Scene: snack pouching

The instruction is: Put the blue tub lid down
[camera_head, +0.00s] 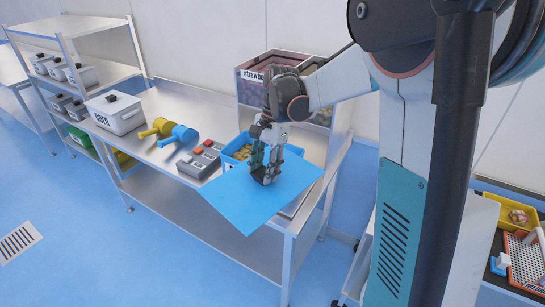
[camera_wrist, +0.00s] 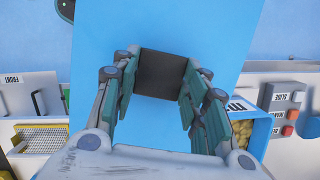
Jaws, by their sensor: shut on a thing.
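The blue tub lid (camera_head: 250,200) is a flat blue panel. My gripper (camera_head: 266,172) is shut on its dark handle, with the fingers pointing down. In the wrist view the black handle (camera_wrist: 161,74) sits between the two teal-padded fingers, and the blue lid (camera_wrist: 160,25) spreads out around it. The lid is held over the table's front edge and sticks out past it, slightly tilted. The blue tub (camera_head: 232,147) stands just behind the lid, with yellowish pieces inside; it also shows at the right in the wrist view (camera_wrist: 258,132). Part of the tub is hidden by my gripper and the lid.
On the metal table (camera_head: 160,120) are a control box (camera_head: 202,158) with red buttons, a blue tool (camera_head: 179,136), a yellow tool (camera_head: 156,128) and a white lidded tub (camera_head: 115,112). A strawberry crate (camera_head: 268,72) stands behind. Bare tabletop shows left of the control box.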

